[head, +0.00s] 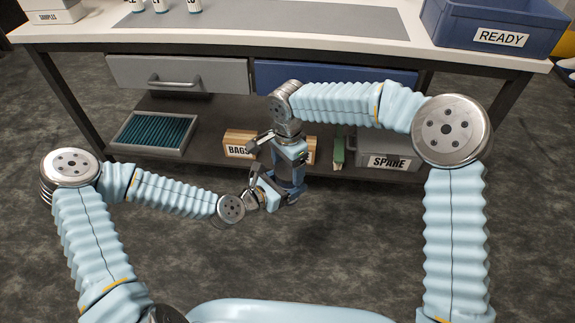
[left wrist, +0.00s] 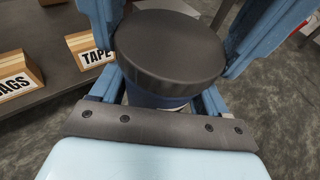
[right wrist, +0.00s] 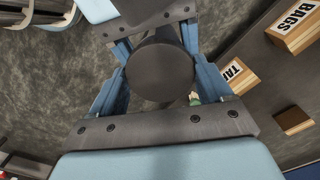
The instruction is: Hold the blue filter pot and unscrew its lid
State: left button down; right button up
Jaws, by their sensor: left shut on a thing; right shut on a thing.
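The blue filter pot (left wrist: 155,99) shows as a narrow blue strip beneath its dark round lid (left wrist: 170,45) in the left wrist view. My left gripper (head: 268,193) is shut on the pot, its blue fingers on either side. My right gripper (head: 291,172) comes down from above and is shut on the lid. In the right wrist view a dark round face (right wrist: 160,72) sits between the blue fingers, with my left gripper beyond it. The grippers hide most of the pot in the head view. I cannot tell whether the lid has turned.
Both grippers are in front of the bench, clear of its lower shelf. That shelf holds a ribbed tray (head: 152,133), a BAGS box (head: 238,144), a green item (head: 339,152) and a SPARE bin (head: 388,153). A blue READY bin (head: 497,27) stands on the bench top.

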jog(key=n, duration=0.6)
jog(key=shift+a+r+n, duration=0.25)
jog(key=shift+n, duration=0.15)
jog(key=o, duration=1.1)
jog(key=shift+d+r, duration=0.15)
jog(key=shift+r, duration=2.05)
jog(key=m, duration=0.2)
jog(key=r+m, duration=0.1)
jog(key=m, duration=0.1)
jog(key=d+r+m, duration=0.1)
jog(key=m, duration=0.1)
jog(key=shift+s+r, duration=0.15)
jog(key=shift+r, duration=0.05)
jog(key=shift+m, duration=0.3)
notch_tip(320, 180, down, 8)
jog(key=shift+r, duration=0.15)
